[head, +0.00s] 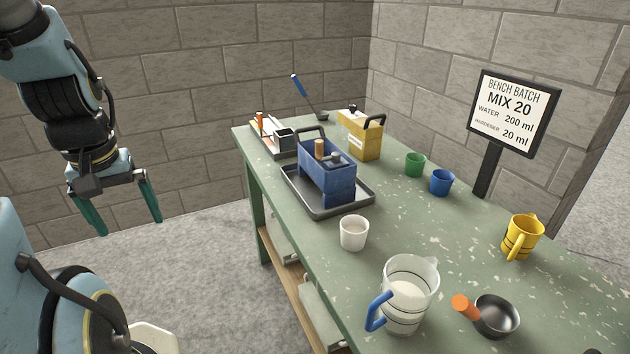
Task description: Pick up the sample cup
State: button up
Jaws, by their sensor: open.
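My gripper (129,227) hangs open and empty at the left, its two green fingers pointing down over the floor, clear of the bench. Several cups stand on the green workbench (450,232), and I cannot tell by any label which is the sample cup. A small white cup (353,233) stands upright near the front edge, closest to my gripper. A green cup (414,165) and a blue cup (441,183) stand upright side by side toward the back edge.
A clear jug with blue handle (408,295), a steel pan with orange handle (495,316) and a yellow mug (522,237) stand at the near end. A blue caddy (327,176) sits in a dark tray (365,203). A yellow box (360,135) and sign (513,111) stand behind.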

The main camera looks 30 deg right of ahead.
aim_at(353, 228)
jog(key=k+u, duration=0.3)
jog(key=k, duration=0.2)
jog(key=k+j+u, duration=0.15)
jog(key=k+u, duration=0.15)
jog(key=k, duration=0.2)
